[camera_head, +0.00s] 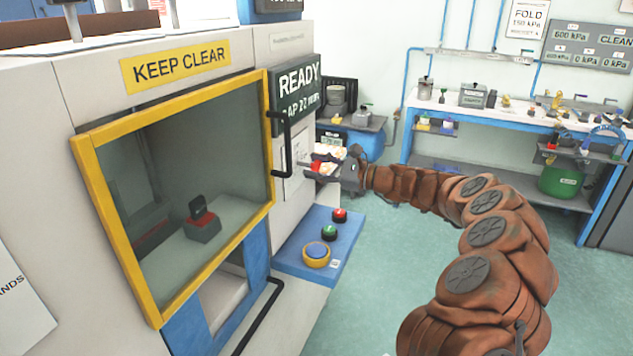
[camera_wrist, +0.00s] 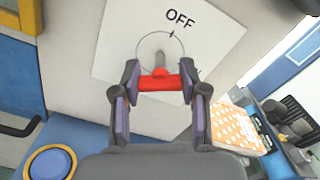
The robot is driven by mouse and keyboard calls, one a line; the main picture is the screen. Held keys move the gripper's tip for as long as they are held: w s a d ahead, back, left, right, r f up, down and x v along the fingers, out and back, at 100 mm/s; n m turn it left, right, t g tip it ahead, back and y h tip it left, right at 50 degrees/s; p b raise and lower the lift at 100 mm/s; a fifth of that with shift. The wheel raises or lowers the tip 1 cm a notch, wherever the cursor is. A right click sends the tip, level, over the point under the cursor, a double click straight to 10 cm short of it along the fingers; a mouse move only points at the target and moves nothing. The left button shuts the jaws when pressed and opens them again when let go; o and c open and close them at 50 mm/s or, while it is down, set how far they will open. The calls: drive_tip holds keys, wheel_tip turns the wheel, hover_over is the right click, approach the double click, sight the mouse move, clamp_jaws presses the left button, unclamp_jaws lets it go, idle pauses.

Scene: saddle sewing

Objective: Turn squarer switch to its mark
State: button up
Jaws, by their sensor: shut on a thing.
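The squarer switch has a red handle (camera_wrist: 165,83) on a grey shaft and stands out from a white plate (camera_wrist: 118,38). The plate carries a thin drawn circle, a small dark tick on its upper rim and the word OFF above. My gripper (camera_wrist: 160,85) is shut on the red handle, a finger at each end. The handle lies roughly level across the wrist view. In the head view, my gripper (camera_head: 330,168) is at the machine's side panel, with a bit of the red handle (camera_head: 316,166) showing and most of the switch hidden.
A black door handle (camera_head: 289,150) is just left of my gripper, beside the yellow-framed window (camera_head: 95,190). Below is a blue ledge (camera_head: 300,262) with red, green and yellow-rimmed buttons. An orange dotted box (camera_wrist: 228,130) is right of my fingers. Open floor (camera_head: 390,270) lies right.

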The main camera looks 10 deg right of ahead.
drive_tip(key=n+b, duration=0.3)
drive_tip(key=b, duration=0.2)
drive_tip(key=shift+f+n, duration=0.35)
drive_tip(key=shift+n, duration=0.05)
drive_tip(key=n+b, duration=0.4)
drive_tip(key=b, duration=0.2)
drive_tip(key=n+b, duration=0.3)
drive_tip(key=shift+a, duration=0.1)
drive_tip(key=shift+r+n+b, duration=0.2)
drive_tip(key=shift+n+b, duration=0.5)
drive_tip(key=o, duration=1.2)
drive_tip(key=shift+r, duration=0.1)
drive_tip(key=shift+c, duration=0.2)
drive_tip(key=v, duration=1.2)
